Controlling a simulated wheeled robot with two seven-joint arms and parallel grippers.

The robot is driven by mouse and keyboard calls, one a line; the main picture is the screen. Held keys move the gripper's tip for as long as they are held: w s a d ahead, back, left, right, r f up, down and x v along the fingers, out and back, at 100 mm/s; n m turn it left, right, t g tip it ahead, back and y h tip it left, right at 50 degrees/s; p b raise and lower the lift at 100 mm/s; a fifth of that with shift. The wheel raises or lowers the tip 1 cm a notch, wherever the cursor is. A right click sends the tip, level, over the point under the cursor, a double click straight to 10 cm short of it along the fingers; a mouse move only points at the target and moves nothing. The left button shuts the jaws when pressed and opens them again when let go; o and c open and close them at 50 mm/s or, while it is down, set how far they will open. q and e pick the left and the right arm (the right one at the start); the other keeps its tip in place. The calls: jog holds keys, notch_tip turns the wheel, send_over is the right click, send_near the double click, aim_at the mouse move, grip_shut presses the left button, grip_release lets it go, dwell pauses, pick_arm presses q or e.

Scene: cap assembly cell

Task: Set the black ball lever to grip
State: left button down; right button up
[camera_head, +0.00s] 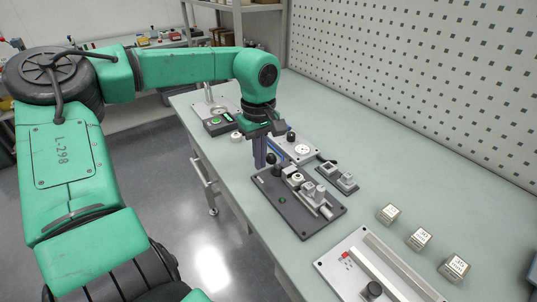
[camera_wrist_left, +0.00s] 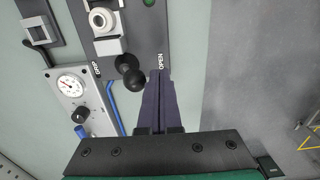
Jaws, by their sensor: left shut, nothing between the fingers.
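The black ball lever (camera_wrist_left: 134,78) stands on the dark fixture plate (camera_head: 296,223); its ball also shows in the head view (camera_head: 271,158). In the left wrist view the ball lies between the printed words GRIP, on the left, and OPEN, on the right, somewhat nearer OPEN. In the left wrist view the fingers (camera_wrist_left: 157,78) are just right of the ball, on the OPEN side. I cannot tell whether they touch it. My right gripper is out of view.
The fixture's grey clamp block (camera_head: 310,190) is right of the lever. A gauge panel (camera_head: 300,148) with a blue hose and a small grey fixture (camera_head: 337,177) stand behind. Several labelled blocks (camera_head: 419,239) and a light plate (camera_head: 345,277) are at right. The table edge is close at left.

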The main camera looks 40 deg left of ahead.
pick_arm(q)
jog(key=shift+w+d+r, duration=0.1)
jog(key=shift+w+d, duration=0.05)
jog(key=shift+w, duration=0.3)
jog(key=shift+w+d+r, duration=0.1)
jog(key=shift+w+d, duration=0.05)
jog(key=shift+w, duration=0.55)
jog(key=shift+w+d, duration=0.1)
jog(key=shift+w, duration=0.05)
jog(key=shift+w+d, duration=0.15)
jog(key=shift+w, duration=0.35)
jog(key=shift+w+d, duration=0.1)
jog(key=shift+w, duration=0.2)
jog(key=shift+s, duration=0.1)
